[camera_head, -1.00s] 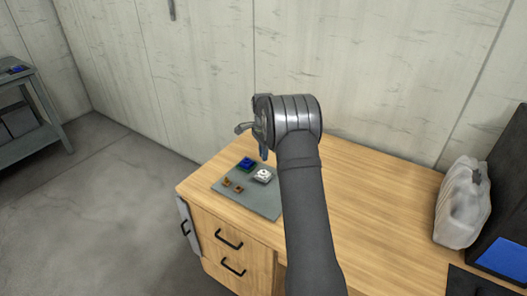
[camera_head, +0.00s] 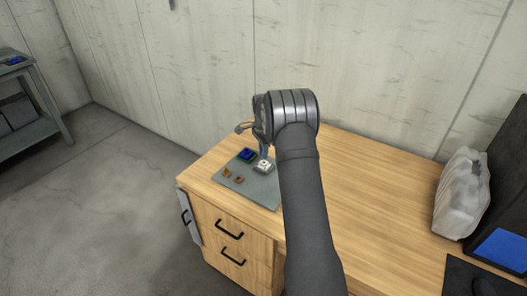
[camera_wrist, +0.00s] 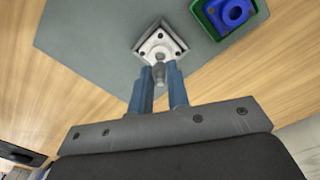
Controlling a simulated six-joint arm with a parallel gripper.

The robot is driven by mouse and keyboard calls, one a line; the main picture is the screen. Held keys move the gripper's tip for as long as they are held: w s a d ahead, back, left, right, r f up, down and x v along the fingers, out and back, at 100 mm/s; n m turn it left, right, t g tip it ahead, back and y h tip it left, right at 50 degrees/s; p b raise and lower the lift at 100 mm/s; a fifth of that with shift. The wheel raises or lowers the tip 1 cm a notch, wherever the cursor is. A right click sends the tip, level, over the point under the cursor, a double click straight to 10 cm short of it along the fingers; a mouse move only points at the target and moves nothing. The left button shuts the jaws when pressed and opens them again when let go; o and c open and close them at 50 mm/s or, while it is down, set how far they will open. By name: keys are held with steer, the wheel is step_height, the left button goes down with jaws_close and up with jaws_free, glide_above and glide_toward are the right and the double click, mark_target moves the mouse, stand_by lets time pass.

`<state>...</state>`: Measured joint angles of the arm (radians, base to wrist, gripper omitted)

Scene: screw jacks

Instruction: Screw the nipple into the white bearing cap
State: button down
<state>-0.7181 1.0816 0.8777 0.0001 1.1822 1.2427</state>
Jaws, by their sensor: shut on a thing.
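The white bearing cap (camera_head: 263,167) sits on the grey mat (camera_head: 262,192). In the wrist view the cap (camera_wrist: 152,43) is a square block with dark corner holes and a round raised centre. My gripper (camera_wrist: 160,72) has blue fingers shut on the small grey nipple (camera_wrist: 160,76). The nipple is at the near side of the cap's centre in that view; I cannot tell whether it touches the cap. In the head view my gripper (camera_head: 264,152) points down just above the cap, and the nipple cannot be made out there.
A blue cap (camera_wrist: 234,12) in a green holder is beside the white cap. Two small orange-brown pieces (camera_head: 227,172) (camera_head: 238,180) lie on the mat. The wooden desk (camera_head: 360,190) is clear to the right, up to a crumpled whitish bag (camera_head: 461,195).

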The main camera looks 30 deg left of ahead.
steer(key=shift+f, duration=1.1)
stand_by(0.3)
steer(key=m, duration=1.2)
steer(key=c, duration=1.5)
jaws_free()
